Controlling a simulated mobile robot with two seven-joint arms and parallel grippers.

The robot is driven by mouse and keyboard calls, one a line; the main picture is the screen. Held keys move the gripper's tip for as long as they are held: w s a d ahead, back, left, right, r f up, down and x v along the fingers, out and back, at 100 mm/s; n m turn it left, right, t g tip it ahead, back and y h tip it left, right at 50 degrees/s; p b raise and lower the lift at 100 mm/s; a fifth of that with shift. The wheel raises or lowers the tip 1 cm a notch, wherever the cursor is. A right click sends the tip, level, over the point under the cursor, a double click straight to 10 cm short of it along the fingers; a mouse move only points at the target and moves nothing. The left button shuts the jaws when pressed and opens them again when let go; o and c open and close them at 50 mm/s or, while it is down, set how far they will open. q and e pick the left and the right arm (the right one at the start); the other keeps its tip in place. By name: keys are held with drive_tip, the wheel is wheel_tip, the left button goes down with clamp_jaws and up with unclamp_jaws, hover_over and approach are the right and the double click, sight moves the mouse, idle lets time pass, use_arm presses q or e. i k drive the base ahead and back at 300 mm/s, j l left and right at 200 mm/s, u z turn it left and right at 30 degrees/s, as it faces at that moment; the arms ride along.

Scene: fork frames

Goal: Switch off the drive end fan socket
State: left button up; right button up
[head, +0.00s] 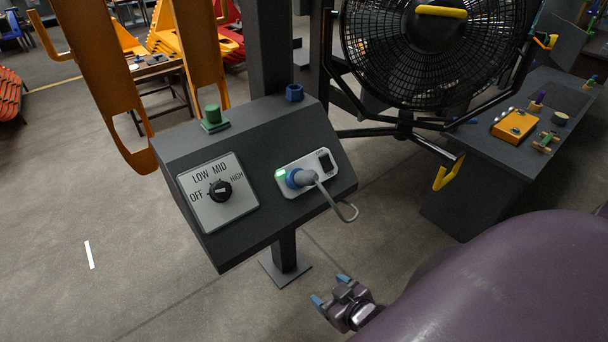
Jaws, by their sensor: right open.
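The white socket plate (287,187) is on the sloped face of a dark grey console (262,140). A blue and grey plug (300,178) sits in it, with a grey cable (328,196) looping down to the right. A black rocker switch (325,160) is at the plate's right end, under a label too small to read; its position is unclear. A green light (281,174) shows at the left end. My right gripper (330,289) is open and empty, below the console and apart from it, with blue fingertips. My left gripper is not in view.
A black knob (219,191) sits on an OFF, LOW, MID, HIGH plate left of the socket. A green button (213,114) and blue part (294,93) top the console. A large fan (430,55) stands behind; a dark bench (490,160) is at right.

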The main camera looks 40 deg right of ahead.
sight(326, 163)
drive_tip(key=z, duration=1.3)
